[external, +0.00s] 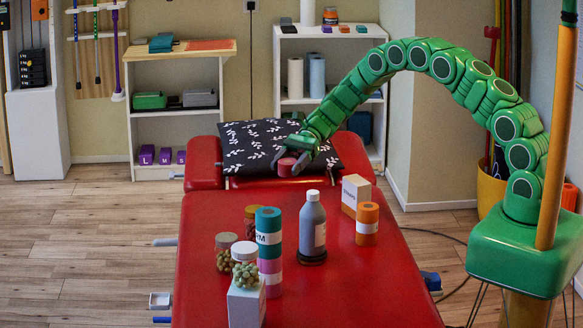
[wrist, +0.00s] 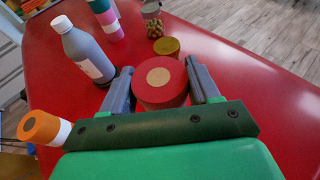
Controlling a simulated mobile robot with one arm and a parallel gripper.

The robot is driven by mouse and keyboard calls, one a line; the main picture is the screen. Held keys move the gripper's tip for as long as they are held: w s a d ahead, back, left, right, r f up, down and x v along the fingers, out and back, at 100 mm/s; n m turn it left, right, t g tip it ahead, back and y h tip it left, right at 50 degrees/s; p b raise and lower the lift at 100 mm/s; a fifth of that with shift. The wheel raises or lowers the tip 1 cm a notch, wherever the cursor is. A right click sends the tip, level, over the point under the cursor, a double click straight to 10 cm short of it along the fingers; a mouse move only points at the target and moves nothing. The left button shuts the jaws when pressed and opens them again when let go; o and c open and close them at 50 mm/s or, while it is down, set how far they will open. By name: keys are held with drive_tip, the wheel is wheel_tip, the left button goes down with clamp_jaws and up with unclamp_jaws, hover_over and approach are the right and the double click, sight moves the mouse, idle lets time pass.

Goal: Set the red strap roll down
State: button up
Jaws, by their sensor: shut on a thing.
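The red strap roll (external: 287,168), with a tan core, is between the fingers of my gripper (external: 291,158), near the front edge of the patterned pillow. In the wrist view, the roll (wrist: 160,80) sits upright between the two grey fingers of my gripper (wrist: 160,88), which is shut on it. The red treatment table (external: 335,285) is below. I cannot tell whether the roll touches the table or is held just above it.
A grey bottle (external: 312,235), an orange roll (external: 367,224), a white box (external: 355,194), a teal roll (external: 268,232) and several jars stand on the table's middle. The black patterned pillow (external: 258,142) lies at the far end. Bare red surface lies between pillow and bottle.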

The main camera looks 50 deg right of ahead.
drive_tip(key=shift+s+d+f+n+g+h, duration=0.15)
drive_tip(key=shift+s+f+n+g, duration=0.6)
drive_tip(key=shift+f, duration=1.5)
drive_tip(key=shift+s+d+f+n+g+h, duration=0.1)
drive_tip(key=shift+s+f+n+g+h, duration=0.25)
drive_tip(key=shift+s+f, duration=1.3)
drive_tip(key=shift+s+d+f+n+g, duration=0.1)
drive_tip(key=shift+s+f+n+g, duration=0.45)
drive_tip(key=shift+f, duration=2.3)
drive_tip(key=shift+w+f, duration=0.25)
drive_tip(key=shift+f, duration=0.4)
drive_tip(key=o, duration=1.1)
drive_tip(key=shift+d+r, duration=0.1)
